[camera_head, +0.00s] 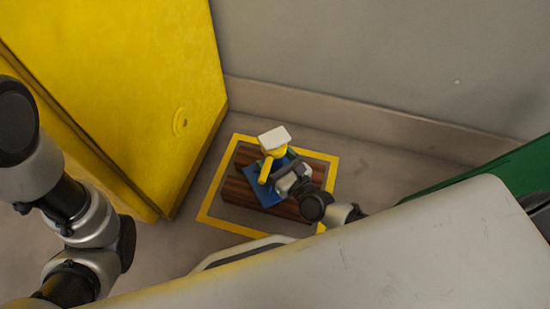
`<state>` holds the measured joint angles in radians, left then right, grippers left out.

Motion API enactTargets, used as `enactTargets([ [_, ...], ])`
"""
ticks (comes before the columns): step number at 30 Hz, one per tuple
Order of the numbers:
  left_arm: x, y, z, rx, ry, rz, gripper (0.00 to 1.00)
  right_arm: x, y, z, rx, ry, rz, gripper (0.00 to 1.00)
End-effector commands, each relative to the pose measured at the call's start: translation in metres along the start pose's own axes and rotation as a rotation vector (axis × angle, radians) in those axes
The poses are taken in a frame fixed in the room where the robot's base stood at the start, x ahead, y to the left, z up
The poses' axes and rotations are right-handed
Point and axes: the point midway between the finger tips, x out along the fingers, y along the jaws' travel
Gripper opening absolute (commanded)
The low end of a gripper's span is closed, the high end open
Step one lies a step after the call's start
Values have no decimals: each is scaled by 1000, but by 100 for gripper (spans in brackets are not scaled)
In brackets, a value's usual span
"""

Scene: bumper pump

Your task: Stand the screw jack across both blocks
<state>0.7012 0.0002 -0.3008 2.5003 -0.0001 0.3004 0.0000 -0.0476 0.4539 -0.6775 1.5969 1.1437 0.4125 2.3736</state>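The screw jack (263,194) has a blue base and a yellow body with a pale grey top plate (273,137). It looks upright over the brown wooden blocks (236,188), which lie inside a yellow floor outline. Whether its base rests on both blocks or hangs just above them I cannot tell. My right gripper (290,178) is at the jack's right side, close against it. Its fingertips are hidden, so its grip is unclear. My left arm (85,220) is at the left edge, and its gripper is not visible.
A yellow cabinet-like body (120,80) stands at the left, near the outline (205,205). A grey wall (380,60) with a low skirting is behind. A green surface (500,170) is at the right. A large pale panel (400,260) fills the lower right.

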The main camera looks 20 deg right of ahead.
Motion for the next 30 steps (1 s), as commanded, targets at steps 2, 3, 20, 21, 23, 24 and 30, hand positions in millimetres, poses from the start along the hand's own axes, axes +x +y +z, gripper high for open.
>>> enactTargets([
  [2,0,0,0,0,0,0,96,0,0,0,0,0,0,76],
  [3,0,0,0,0,-1,0,96,0,0,0,0,0,0,76],
  [20,31,-7,11,1,-2,0,96,-51,0,14,-3,4,2,76],
  [21,33,-7,11,1,2,1,96,-57,0,14,-1,4,1,76],
  [23,34,-7,12,1,5,0,96,-64,0,14,-1,3,1,76],
  [24,33,-8,12,0,1,-2,96,-68,0,13,-2,2,1,76],
  [30,23,-8,18,-3,-30,-11,96,-76,0,12,0,0,1,76],
])
